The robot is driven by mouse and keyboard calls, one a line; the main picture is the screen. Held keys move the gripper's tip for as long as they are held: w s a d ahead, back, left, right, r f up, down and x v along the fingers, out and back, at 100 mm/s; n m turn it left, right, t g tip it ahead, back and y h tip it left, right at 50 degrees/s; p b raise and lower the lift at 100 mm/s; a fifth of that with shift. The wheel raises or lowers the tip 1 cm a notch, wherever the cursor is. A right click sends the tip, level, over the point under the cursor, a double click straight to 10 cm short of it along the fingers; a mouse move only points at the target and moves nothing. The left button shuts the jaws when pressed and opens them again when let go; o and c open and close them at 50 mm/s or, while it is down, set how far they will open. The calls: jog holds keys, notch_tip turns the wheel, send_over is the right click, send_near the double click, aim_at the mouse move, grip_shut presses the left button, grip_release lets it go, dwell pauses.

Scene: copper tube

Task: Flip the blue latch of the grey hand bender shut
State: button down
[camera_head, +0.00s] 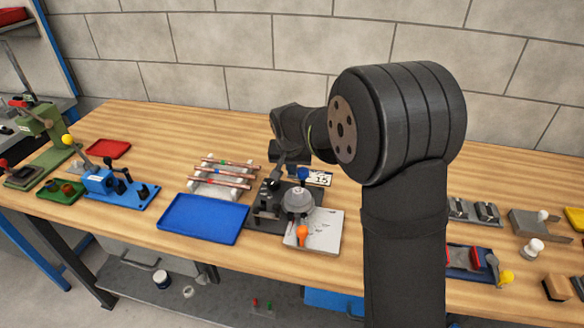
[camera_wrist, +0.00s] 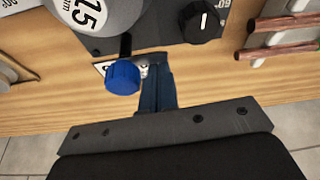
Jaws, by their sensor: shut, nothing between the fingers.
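The grey hand bender (camera_head: 298,201) stands on a dark base plate near the middle of the bench. Its round grey former, marked 15, shows in the wrist view (camera_wrist: 100,14). The blue latch knob (camera_wrist: 122,77) sits on a short dark stem beside the former. In the head view the blue knob (camera_head: 303,173) is at the bender's far side. My gripper (camera_wrist: 154,72) is shut and empty, its fingers just right of the knob in the wrist view. I cannot tell whether they touch it. In the head view the fingertips are hard to make out.
A black dial knob (camera_wrist: 202,22) is on the bender's plate. Copper tubes (camera_head: 222,172) lie on a rack to the left, with a blue tray (camera_head: 203,219) before it. An orange-knobbed handle (camera_head: 301,232) points forward over a white sheet (camera_head: 326,228). A 15 card (camera_head: 319,178) lies behind.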

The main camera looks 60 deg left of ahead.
aim_at(294, 177)
jog(key=shift+s+d+n, duration=0.15)
jog(key=shift+n, duration=0.35)
jog(key=n, duration=0.2)
jog(key=s+d+n+g, duration=0.1)
jog(key=shift+n+y, duration=0.3)
jog(key=shift+n, duration=0.1)
jog(key=shift+s+d, duration=0.2)
jog(key=shift+d, duration=0.95)
jog(key=shift+w+a, duration=0.1)
